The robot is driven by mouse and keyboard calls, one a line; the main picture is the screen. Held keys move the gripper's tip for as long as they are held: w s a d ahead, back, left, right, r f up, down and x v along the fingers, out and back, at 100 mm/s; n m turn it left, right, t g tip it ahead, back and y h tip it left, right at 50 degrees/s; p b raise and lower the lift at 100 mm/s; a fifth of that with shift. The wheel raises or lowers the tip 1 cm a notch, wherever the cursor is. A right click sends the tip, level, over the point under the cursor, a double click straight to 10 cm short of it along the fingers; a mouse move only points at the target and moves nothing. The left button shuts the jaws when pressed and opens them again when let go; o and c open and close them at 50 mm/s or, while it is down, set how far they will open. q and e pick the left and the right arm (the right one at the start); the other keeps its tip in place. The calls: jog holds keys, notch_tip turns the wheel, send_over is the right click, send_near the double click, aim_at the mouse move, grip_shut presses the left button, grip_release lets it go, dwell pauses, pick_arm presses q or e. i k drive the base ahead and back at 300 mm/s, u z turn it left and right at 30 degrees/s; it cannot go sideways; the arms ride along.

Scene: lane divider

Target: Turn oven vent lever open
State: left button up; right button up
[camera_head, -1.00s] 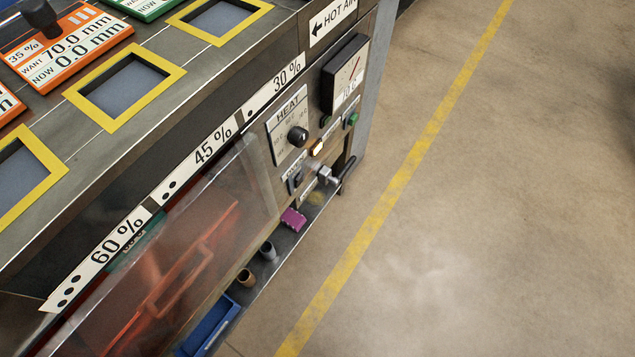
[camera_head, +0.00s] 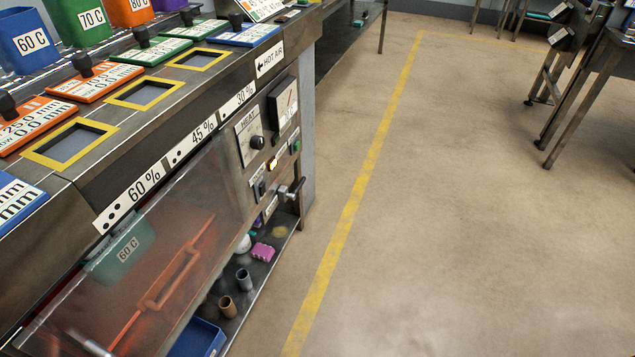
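The vent lever (camera_head: 291,188) is a metal hub with a dark handle, low on the right end of the oven's front panel. Its handle points up and to the right. The oven (camera_head: 190,170) has a see-through front window with an orange tray-like thing behind it. Above the lever are a round black heat knob (camera_head: 257,142), a gauge (camera_head: 284,107), a lit amber button (camera_head: 273,164) and a green button (camera_head: 295,147). A small switch (camera_head: 260,189) is left of the lever. Neither of my grippers is in view.
A shelf under the oven holds a pink block (camera_head: 262,252), small cups (camera_head: 243,279) and a blue bin (camera_head: 197,338). Coloured plates and bins (camera_head: 30,32) stand on top. The floor right of the oven is clear, with a yellow line (camera_head: 362,180). Tables (camera_head: 585,75) stand far right.

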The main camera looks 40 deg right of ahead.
aim_at(292, 196)
jog(key=z, duration=0.6)
jog(key=i, duration=0.55)
jog(key=z, duration=0.6)
jog(key=i, duration=0.65)
jog(key=u, duration=0.3)
